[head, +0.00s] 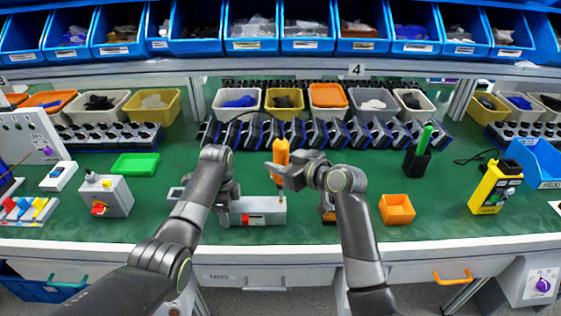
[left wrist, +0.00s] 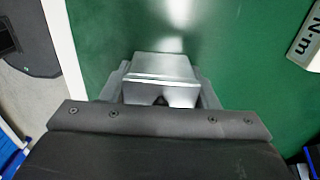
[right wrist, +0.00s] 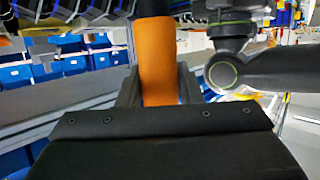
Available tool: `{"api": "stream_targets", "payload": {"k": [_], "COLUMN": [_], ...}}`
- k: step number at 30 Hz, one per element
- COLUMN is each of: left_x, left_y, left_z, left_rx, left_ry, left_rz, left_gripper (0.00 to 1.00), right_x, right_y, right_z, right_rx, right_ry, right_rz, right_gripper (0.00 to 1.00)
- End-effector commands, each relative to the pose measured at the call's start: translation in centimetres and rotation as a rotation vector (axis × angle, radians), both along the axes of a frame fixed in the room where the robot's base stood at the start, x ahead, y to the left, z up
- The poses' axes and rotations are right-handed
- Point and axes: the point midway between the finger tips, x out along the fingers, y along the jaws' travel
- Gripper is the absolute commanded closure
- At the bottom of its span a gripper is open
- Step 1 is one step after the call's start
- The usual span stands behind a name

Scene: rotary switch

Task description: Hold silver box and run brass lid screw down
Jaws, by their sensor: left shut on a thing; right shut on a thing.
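The silver box (head: 262,212) lies near the front of the green bench, with a small red patch on its front face. My left gripper (head: 226,200) is shut on it; the left wrist view shows its bright metal end (left wrist: 162,78) between the fingers. My right gripper (head: 283,172) is shut on the orange handle of an upright screwdriver (head: 281,152), whose handle also fills the fingers in the right wrist view (right wrist: 157,60). Its thin shaft reaches down to the right end of the box. The brass lid screw is too small to tell from the shaft's tip.
A black holder (head: 416,162) with a green tool stands behind the bin. A grey switch box (head: 106,196) and a green tray (head: 135,164) are at the left.

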Motion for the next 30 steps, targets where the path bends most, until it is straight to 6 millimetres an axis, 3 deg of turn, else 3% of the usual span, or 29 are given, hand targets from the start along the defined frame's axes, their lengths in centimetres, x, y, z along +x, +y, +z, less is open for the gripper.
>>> {"api": "stream_targets", "payload": {"k": [30], "left_x": [0.03], "left_y": [-0.04], "left_z": [0.08], "left_rx": [-0.001], "left_ry": [-0.001], "left_rz": [-0.001], "left_gripper": [0.87], "right_x": [0.01], "right_y": [0.03], "right_z": [-0.93], "right_rx": [0.001], "right_ry": [-0.001], "right_rz": [0.0], "right_gripper": [1.0]}}
